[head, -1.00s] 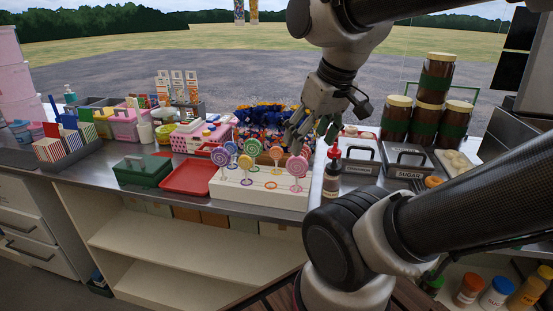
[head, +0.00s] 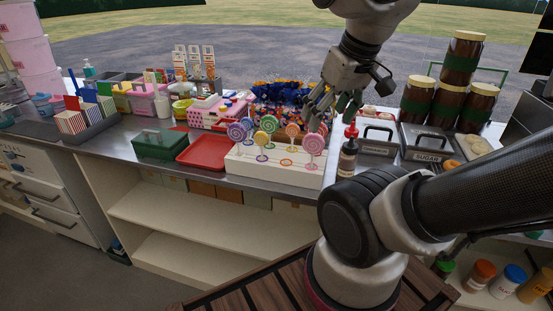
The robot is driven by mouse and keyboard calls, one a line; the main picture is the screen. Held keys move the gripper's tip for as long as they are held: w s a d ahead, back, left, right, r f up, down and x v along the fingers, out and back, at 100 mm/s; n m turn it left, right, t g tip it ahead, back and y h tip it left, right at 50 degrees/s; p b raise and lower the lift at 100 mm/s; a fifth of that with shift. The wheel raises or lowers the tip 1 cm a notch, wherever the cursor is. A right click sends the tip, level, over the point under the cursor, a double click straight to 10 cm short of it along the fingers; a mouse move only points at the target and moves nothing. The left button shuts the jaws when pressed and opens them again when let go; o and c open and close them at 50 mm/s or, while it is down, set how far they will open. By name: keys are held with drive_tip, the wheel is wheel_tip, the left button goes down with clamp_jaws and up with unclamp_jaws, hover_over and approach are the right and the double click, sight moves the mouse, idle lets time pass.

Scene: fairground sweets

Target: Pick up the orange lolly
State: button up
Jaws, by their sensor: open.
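A white stand (head: 275,170) on the counter holds several upright swirl lollies. The orange lolly (head: 293,130) stands toward the back right of the stand, with its round head up. My gripper (head: 321,122) is open and points down, just right of the orange lolly's head and above the stand's right end. It holds nothing. I cannot tell whether it touches a lolly.
A red tray (head: 203,151) and a green box (head: 160,145) stand left of the stand. A dark bottle with a red top (head: 347,155) stands close on its right. Behind is a heap of colourful wrapped sweets (head: 285,95). Brown jars (head: 463,57) are stacked at right.

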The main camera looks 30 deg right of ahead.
drive_tip(key=shift+w, duration=0.15)
drive_tip(key=c, duration=0.5)
drive_tip(key=w+n, duration=0.1)
drive_tip(key=w, duration=0.2)
drive_tip(key=w+d+f+n+y, duration=0.1)
drive_tip(key=w+n, duration=0.1)
drive_tip(key=w, duration=0.1)
drive_tip(key=w+d+n+g, duration=0.1)
drive_tip(key=w, duration=0.2)
drive_tip(key=shift+w+f+n+y, duration=0.3)
drive_tip(key=shift+f+n+y, duration=0.05)
drive_tip(key=shift+n+y, duration=0.05)
drive_tip(key=shift+c, duration=0.8)
drive_tip(key=n+y, duration=0.1)
drive_tip(key=n, duration=0.3)
approach(294, 124)
wheel_tip(294, 124, down, 3)
drive_tip(key=shift+w+a+x, duration=0.1)
drive_tip(key=shift+x, duration=1.25)
drive_tip(key=shift+w+a+x, duration=0.1)
drive_tip(key=shift+w+x, duration=0.05)
drive_tip(key=shift+x, duration=1.2)
drive_tip(key=shift+w+a+x, duration=0.1)
drive_tip(key=shift+a+x, duration=0.05)
drive_tip(key=shift+x, duration=1.2)
